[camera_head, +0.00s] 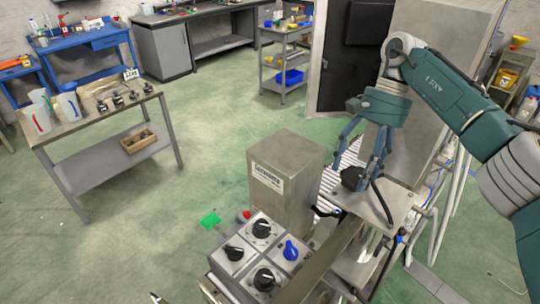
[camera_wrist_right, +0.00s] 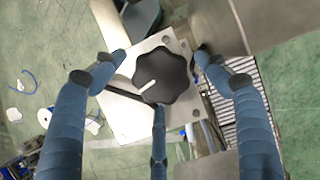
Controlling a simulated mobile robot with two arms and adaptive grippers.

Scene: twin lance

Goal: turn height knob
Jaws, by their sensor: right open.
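A black star-shaped knob (camera_head: 352,178) with a white pointer line sits on a square metal plate (camera_head: 384,203) at the right of the head view. In the right wrist view the knob (camera_wrist_right: 165,78) fills the middle, and the metal plate (camera_wrist_right: 122,118) is beneath it. My right gripper (camera_head: 357,168) points down over the knob with its fingers spread. In the wrist view the right gripper (camera_wrist_right: 158,72) has a blue finger on either side of the knob and a third at its lower edge. Whether any fingertip touches the knob is unclear.
A control panel (camera_head: 238,255) with black knobs and a blue knob (camera_head: 290,250) is at bottom centre. A metal box (camera_head: 285,185) stands behind it, left of the plate. Roller bars (camera_head: 345,165) run beside the plate. A workbench (camera_head: 80,122) is at left; green floor between is clear.

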